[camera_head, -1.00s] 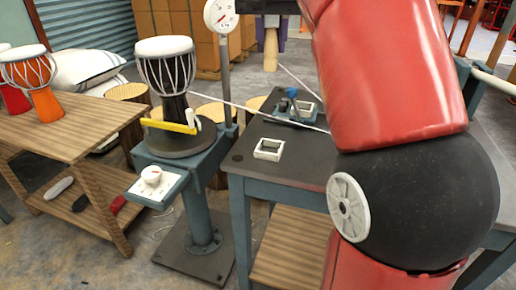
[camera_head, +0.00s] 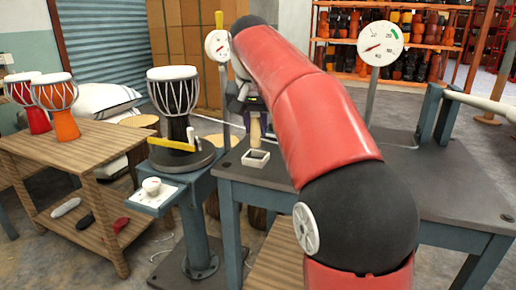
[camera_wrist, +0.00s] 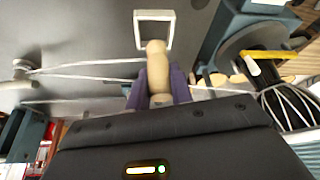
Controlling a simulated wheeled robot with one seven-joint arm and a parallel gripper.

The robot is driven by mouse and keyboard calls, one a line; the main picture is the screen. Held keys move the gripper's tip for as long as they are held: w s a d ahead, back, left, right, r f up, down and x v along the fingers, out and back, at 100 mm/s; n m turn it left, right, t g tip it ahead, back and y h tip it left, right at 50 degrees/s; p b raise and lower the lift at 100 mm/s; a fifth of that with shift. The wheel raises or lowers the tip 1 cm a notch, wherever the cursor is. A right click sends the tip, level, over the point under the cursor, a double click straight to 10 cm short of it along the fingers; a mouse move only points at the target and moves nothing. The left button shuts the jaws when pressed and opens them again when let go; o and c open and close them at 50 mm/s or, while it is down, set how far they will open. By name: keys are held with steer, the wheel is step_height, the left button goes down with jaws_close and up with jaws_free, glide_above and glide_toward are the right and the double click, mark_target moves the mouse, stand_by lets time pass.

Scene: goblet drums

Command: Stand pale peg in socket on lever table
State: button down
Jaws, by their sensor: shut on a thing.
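My gripper (camera_wrist: 156,84) is shut on the pale peg (camera_wrist: 157,62), with purple fingers on either side of it. The peg (camera_head: 255,130) also shows in the head view, hanging roughly upright just above or behind the socket. The socket is a white square frame (camera_head: 247,163) near the left end of the dark lever table (camera_head: 450,190). In the wrist view the peg's end overlaps the near side of the socket frame (camera_wrist: 138,30). I cannot tell whether they touch.
A goblet drum (camera_head: 174,92) stands on a round pedestal left of the table, with a yellow bar (camera_head: 171,144) before it. Dial gauges (camera_head: 217,45) (camera_head: 380,44) rise on posts. A wooden bench (camera_head: 70,160) with drums is at far left.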

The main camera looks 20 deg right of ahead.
mark_target(256, 146)
steer(key=shift+f+b, duration=1.9)
steer(key=shift+f, duration=0.1)
steer(key=shift+f, duration=0.25)
steer(key=c, duration=1.2)
jaws_free()
steer(key=shift+r, duration=0.1)
steer(key=shift+c, duration=0.2)
steer(key=p+v, duration=0.4)
steer(key=v, duration=0.8)
steer(key=shift+r, duration=0.15)
